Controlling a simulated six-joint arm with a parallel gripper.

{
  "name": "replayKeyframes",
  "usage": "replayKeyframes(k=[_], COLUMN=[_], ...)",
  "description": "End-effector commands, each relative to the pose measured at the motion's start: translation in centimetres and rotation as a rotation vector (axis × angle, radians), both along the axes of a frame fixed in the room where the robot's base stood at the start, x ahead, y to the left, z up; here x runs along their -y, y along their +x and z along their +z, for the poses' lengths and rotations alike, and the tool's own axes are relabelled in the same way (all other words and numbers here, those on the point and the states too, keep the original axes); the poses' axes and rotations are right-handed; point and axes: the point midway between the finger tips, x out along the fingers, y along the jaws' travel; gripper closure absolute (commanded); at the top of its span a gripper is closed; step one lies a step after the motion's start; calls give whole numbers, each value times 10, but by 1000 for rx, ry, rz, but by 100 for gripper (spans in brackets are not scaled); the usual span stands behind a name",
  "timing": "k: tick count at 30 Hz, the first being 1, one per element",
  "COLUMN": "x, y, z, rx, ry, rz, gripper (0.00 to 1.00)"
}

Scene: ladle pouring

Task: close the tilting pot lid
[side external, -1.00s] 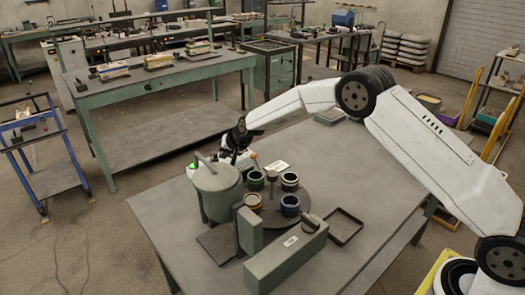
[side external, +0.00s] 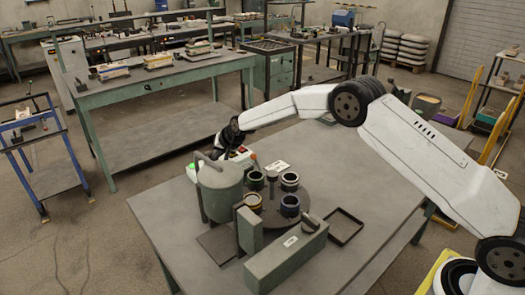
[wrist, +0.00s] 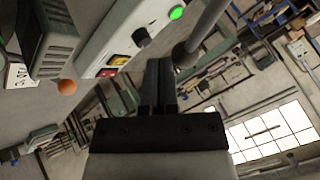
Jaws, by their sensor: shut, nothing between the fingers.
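The tilting pot (side external: 220,195) is a grey-green cylinder at the left end of the table. Its top looks covered, but I cannot tell whether the lid is fully down. A grey rod (side external: 206,160) slants across the top. My gripper (side external: 216,153) is just behind the pot's upper part and partly hidden by it. In the wrist view my gripper (wrist: 158,82) has its dark fingers together and holds nothing. A grey rod with a rounded end (wrist: 200,33) shows close beside the fingertips; I cannot tell whether they touch.
A white control box (wrist: 130,35) with a green light and coloured buttons stands behind the pot. A round turntable (side external: 272,219) carries several ringed cups beside it. A green block (side external: 286,260) is in front, and an empty black tray (side external: 345,227) lies right.

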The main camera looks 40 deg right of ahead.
Motion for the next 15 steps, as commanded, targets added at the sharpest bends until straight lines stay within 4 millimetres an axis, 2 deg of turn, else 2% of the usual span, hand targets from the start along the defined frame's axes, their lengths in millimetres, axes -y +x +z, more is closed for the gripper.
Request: replayKeyframes(k=[15], x=[8], y=[-5], z=[-1], rx=[-1], ry=[1], rz=[0], gripper=[100])
